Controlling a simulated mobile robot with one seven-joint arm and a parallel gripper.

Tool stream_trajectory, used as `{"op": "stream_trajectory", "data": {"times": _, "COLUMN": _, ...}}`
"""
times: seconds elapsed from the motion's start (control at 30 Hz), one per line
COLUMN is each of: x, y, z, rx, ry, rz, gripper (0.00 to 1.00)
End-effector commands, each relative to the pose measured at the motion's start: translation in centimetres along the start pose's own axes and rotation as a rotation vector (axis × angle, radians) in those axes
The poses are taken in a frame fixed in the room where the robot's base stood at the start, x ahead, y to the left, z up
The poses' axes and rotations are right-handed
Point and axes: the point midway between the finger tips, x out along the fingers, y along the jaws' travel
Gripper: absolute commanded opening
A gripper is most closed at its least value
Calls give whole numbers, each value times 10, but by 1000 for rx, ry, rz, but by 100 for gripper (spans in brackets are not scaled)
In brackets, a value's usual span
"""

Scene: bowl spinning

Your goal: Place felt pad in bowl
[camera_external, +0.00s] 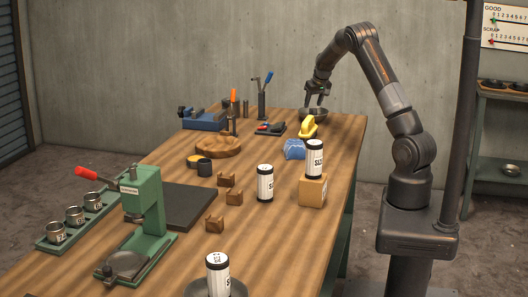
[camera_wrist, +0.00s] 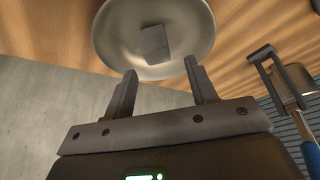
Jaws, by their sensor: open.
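A small grey square pad (camera_wrist: 154,44), which looks like the felt pad, shows inside the bowl's rim near the middle. I cannot tell whether it lies flat on the bottom. My gripper (camera_external: 317,99) is just above the bowl, pointing down. In the wrist view my gripper (camera_wrist: 160,67) has its two fingers apart with nothing between them. The pad is too small to make out in the external view.
A labelled can sits on a wooden block (camera_external: 313,190). A blue vise (camera_external: 204,119) and a green press (camera_external: 146,210) are farther left. The table's right edge is close to the bowl.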

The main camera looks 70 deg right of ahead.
Motion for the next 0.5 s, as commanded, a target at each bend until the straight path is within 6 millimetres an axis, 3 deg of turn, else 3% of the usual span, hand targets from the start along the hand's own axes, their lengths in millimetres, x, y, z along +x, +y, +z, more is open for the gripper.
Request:
{"op": "stream_trajectory", "data": {"times": 0.23, "x": -30, "y": 0, "z": -13, "rx": 0, "ry": 2, "rz": 0, "gripper": 52}}
{"op": "stream_trajectory", "data": {"times": 0.5, "x": -35, "y": 0, "z": -14, "rx": 0, "ry": -1, "rz": 0, "gripper": 52}}
